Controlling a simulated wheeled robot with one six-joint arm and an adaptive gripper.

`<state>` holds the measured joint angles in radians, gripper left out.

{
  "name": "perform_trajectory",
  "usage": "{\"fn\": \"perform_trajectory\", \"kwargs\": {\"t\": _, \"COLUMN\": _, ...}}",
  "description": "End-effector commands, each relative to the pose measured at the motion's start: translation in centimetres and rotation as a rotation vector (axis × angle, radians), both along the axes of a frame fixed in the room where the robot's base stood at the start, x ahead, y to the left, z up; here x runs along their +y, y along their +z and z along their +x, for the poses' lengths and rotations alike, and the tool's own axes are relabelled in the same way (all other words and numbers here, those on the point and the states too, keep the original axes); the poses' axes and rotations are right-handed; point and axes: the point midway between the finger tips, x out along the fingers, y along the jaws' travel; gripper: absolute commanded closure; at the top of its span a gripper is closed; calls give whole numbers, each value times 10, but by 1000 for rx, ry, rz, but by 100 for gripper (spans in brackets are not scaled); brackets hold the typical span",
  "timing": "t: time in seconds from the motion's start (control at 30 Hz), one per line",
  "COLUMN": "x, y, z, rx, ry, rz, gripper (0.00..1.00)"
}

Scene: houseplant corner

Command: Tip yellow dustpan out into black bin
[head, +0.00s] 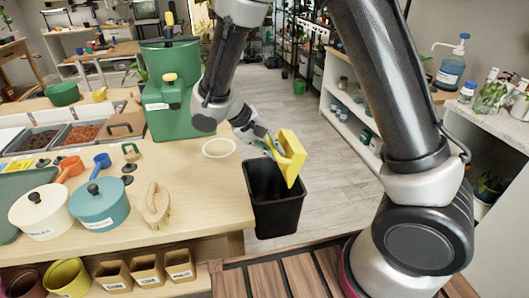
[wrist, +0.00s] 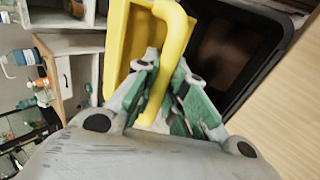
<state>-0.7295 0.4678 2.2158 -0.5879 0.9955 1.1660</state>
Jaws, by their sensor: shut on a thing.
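My gripper (head: 270,144) is shut on the handle of the yellow dustpan (head: 291,158). The dustpan is tilted steeply, with its lower edge over the black bin (head: 277,215). The bin stands on the floor beside the table's right end. In the wrist view, the gripper's fingers (wrist: 168,92) close around the yellow handle, and the dustpan (wrist: 122,38) hangs beyond it. The dark bin opening (wrist: 225,45) shows to the right of the dustpan. I cannot tell whether anything lies in the dustpan or in the bin.
A wooden table (head: 205,190) at left carries lidded pots (head: 99,203), a wooden brush (head: 156,205), a green container (head: 172,90) and a white ring (head: 218,148). A white shelf (head: 350,110) with jars stands at right. The pale floor (head: 320,215) right of the bin is clear.

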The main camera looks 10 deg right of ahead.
Motion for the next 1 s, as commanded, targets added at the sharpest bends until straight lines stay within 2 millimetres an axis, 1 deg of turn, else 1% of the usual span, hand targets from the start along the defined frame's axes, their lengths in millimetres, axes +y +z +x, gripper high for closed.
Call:
{"fn": "perform_trajectory", "kwargs": {"t": 0.03, "x": -8, "y": 5, "z": 0, "rx": -2, "ry": -8, "rz": 63, "gripper": 100}}
{"fn": "perform_trajectory", "kwargs": {"t": 0.07, "x": -12, "y": 6, "z": 1, "rx": -3, "ry": -7, "rz": 103, "gripper": 100}}
{"fn": "perform_trajectory", "kwargs": {"t": 0.33, "x": -48, "y": 10, "z": 2, "rx": -1, "ry": -12, "rz": 454, "gripper": 100}}
{"fn": "perform_trajectory", "kwargs": {"t": 0.4, "x": -55, "y": 7, "z": 2, "rx": 5, "ry": -13, "rz": 530, "gripper": 100}}
{"fn": "perform_trajectory", "kwargs": {"t": 0.77, "x": -83, "y": -2, "z": 3, "rx": 11, "ry": -14, "rz": 837, "gripper": 100}}
{"fn": "perform_trajectory", "kwargs": {"t": 1.0, "x": -99, "y": 0, "z": 3, "rx": 19, "ry": -13, "rz": 1066, "gripper": 100}}
